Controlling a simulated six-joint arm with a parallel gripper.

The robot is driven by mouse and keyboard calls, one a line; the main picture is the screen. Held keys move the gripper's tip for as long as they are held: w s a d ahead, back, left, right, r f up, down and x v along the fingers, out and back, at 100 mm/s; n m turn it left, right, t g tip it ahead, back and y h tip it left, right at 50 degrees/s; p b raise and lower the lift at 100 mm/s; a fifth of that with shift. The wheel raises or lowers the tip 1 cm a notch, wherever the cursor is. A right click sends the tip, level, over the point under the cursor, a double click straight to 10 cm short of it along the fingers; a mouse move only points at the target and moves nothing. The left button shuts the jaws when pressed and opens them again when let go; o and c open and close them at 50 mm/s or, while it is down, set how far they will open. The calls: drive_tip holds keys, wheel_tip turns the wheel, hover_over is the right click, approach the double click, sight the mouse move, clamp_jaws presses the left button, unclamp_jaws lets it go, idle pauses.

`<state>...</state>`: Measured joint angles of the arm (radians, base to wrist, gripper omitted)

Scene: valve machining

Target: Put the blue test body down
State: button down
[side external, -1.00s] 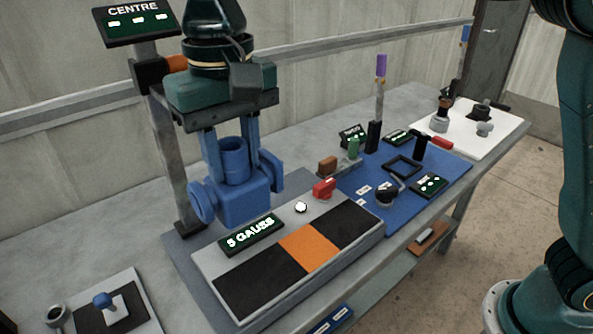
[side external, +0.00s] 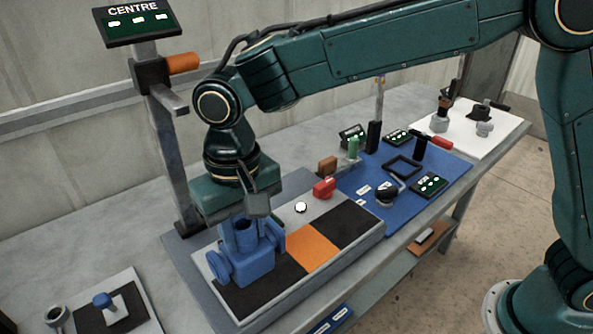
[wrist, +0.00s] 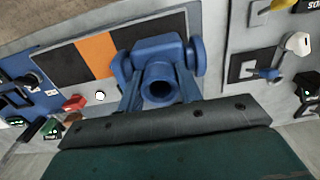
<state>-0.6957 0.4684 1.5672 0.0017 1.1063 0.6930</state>
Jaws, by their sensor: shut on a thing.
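The blue test body (side external: 243,262) is a valve-shaped part with flanged ends and an upright round neck. It is in my gripper (side external: 238,225), which is shut on it from above. In the side view it is over the near-left black field of the gauge plate (side external: 208,268). I cannot tell whether its underside touches the plate. In the wrist view the body (wrist: 158,52) is between the two fingers, with the open bore of its neck facing the camera. The plate's orange field (side external: 312,248) and far black field are uncovered. The "5 GAUGE" sign is hidden behind the arm and body.
A post with a CENTRE sign (side external: 138,22) and orange knob stands behind the plate. A red part (side external: 324,188) and a white button (side external: 300,207) are by the plate's back edge. A blue mat (side external: 432,166) with several fixtures lies to the right, and a small plate (side external: 118,318) at front left.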

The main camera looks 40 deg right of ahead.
sight(247, 248)
drive_tip(key=shift+f, duration=2.05)
drive_tip(key=shift+f, duration=0.1)
drive_tip(key=c, duration=0.9)
unclamp_jaws()
drive_tip(key=shift+f, duration=0.1)
drive_tip(key=shift+c, duration=0.2)
wheel_tip(247, 248, up, 12)
drive_tip(key=shift+r, duration=0.15)
